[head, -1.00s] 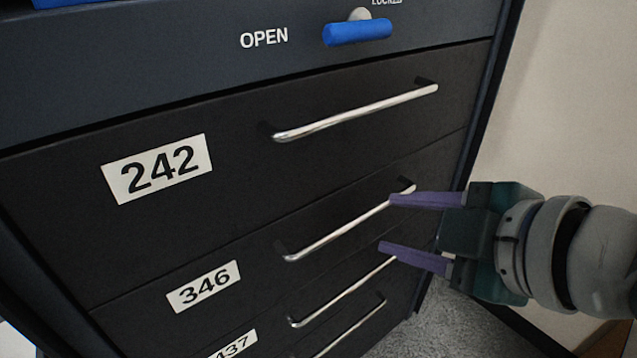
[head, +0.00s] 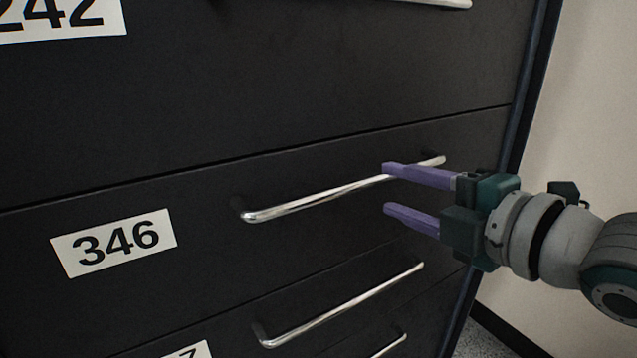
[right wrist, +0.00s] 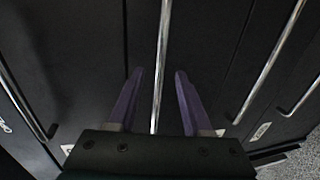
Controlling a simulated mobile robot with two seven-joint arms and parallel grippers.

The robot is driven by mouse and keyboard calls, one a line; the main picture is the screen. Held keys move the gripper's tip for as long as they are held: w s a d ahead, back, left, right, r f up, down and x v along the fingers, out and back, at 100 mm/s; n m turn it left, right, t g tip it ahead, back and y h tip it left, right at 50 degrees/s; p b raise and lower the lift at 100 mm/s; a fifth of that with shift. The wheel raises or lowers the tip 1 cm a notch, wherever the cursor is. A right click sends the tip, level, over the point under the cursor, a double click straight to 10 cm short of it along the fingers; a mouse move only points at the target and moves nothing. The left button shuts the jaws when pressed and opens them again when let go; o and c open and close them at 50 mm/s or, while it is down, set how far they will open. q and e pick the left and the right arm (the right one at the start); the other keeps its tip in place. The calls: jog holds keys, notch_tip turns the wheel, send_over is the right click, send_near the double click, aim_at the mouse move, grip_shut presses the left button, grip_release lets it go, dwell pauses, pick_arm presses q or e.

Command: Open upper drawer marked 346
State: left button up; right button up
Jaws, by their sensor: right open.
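The drawer marked 346 (head: 210,290) is a black front with a white label (head: 114,243). It looks shut, flush with its neighbours. Its silver bar handle (head: 320,197) runs across its upper right part. My right gripper (head: 386,190) is open near the right part of this handle, with the upper purple finger overlapping the bar in the head view and the lower finger below it. In the right wrist view, a silver handle bar (right wrist: 161,65) runs between the two open fingers (right wrist: 158,75); I see no clear contact. My left gripper is not in view.
The drawer marked 242 (head: 250,90) is above, with its handle (head: 440,3) at the top edge. Lower drawers have similar handles (head: 345,303). A pale wall (head: 590,110) stands right of the cabinet's edge, and grey floor (head: 480,340) shows below.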

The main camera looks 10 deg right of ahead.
aim_at(372, 183)
jog(key=b+x, duration=0.1)
jog(key=x, duration=0.5)
jog(key=shift+w, duration=0.2)
grip_shut()
dwell(1.2)
